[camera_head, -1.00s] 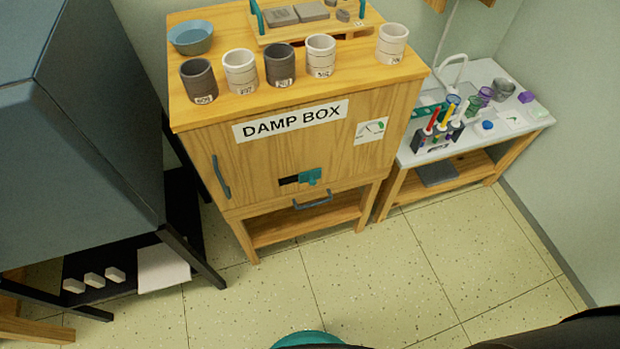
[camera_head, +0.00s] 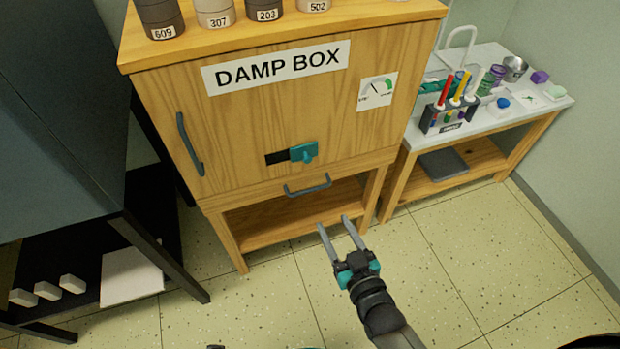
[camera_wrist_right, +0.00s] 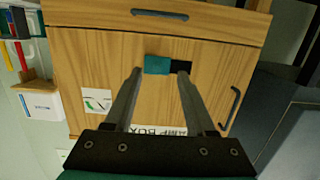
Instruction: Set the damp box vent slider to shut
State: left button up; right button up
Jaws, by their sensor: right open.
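The damp box (camera_head: 240,115) is a wooden cabinet with a "DAMP BOX" label on its front. Its vent slider (camera_head: 303,152) is a teal plate with a small knob, at the right of a dark slot (camera_head: 277,158) that shows open on the left. My right gripper (camera_head: 338,222) is open and empty, below and in front of the slider, apart from the cabinet. In the right wrist view, which is upside down, the slider (camera_wrist_right: 158,65) appears between and beyond the two fingertips (camera_wrist_right: 160,72), with the dark slot on its right. My left gripper is not in view.
A grey drawer handle (camera_head: 308,186) lies below the slider and a door handle (camera_head: 190,143) is at the left. A dial card (camera_head: 377,92) is on the cabinet front. Cups (camera_head: 215,14) stand on top. A side table (camera_head: 540,108) holds tools at right. The floor in front is clear.

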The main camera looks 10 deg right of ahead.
notch_tip(320, 180, up, 2)
jog(key=w+t+b, duration=0.1)
jog(key=b, duration=0.5)
send_near(308, 161)
jog(key=shift+t, duration=0.3)
jog(key=w, duration=0.4)
jog(key=w+a, duration=0.1)
jog(key=w, duration=0.1)
jog(key=shift+w+a+f, duration=0.1)
jog(key=shift+w+f, duration=0.15)
jog(key=shift+f, duration=0.1)
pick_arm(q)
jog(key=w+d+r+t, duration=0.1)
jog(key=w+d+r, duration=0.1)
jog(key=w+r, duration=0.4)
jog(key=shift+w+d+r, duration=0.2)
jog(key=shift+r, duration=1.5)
pick_arm(e)
jog(key=shift+w+a, duration=0.2)
jog(key=shift+w, duration=0.95)
grip_shut()
